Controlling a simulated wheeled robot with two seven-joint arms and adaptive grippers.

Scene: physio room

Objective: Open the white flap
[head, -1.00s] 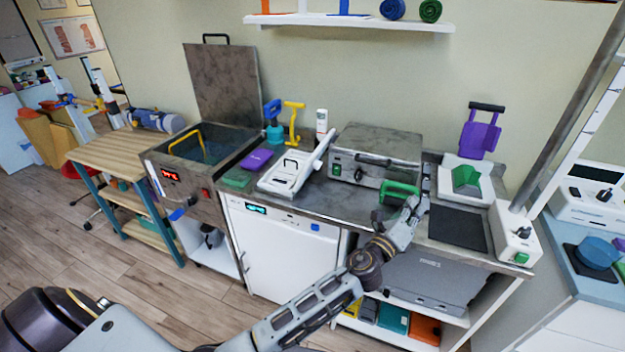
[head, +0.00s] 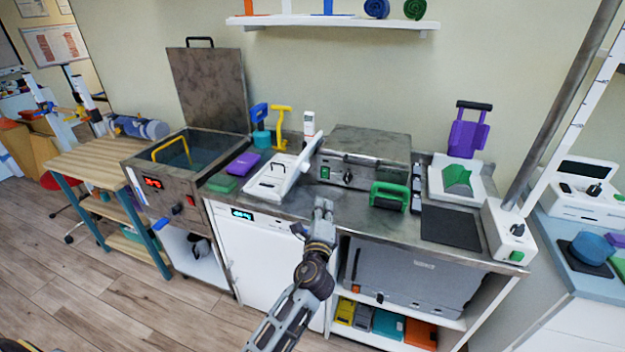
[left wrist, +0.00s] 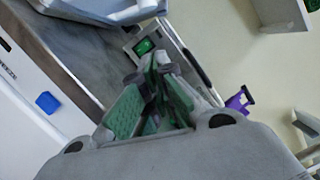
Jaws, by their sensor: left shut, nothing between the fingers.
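A white front panel (head: 265,265) under the counter, with a lit display, looks like the white flap and stands upright, closed. It also shows at the left in the left wrist view (left wrist: 25,125), with a blue button (left wrist: 47,102) on it. My left gripper (head: 322,207) is near the counter's front edge, by the panel's upper right corner, apart from it. In the left wrist view its green-padded fingers (left wrist: 160,72) are together and empty. My left arm hides the panel's right edge in the head view. My right gripper is out of view.
The counter carries a white device (head: 270,182), a grey box with a green switch (head: 370,150) and a green-handled object (head: 388,196). A grey case (head: 415,275) is right of my arm, above a shelf of coloured boxes. The floor (head: 120,290) at left is clear.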

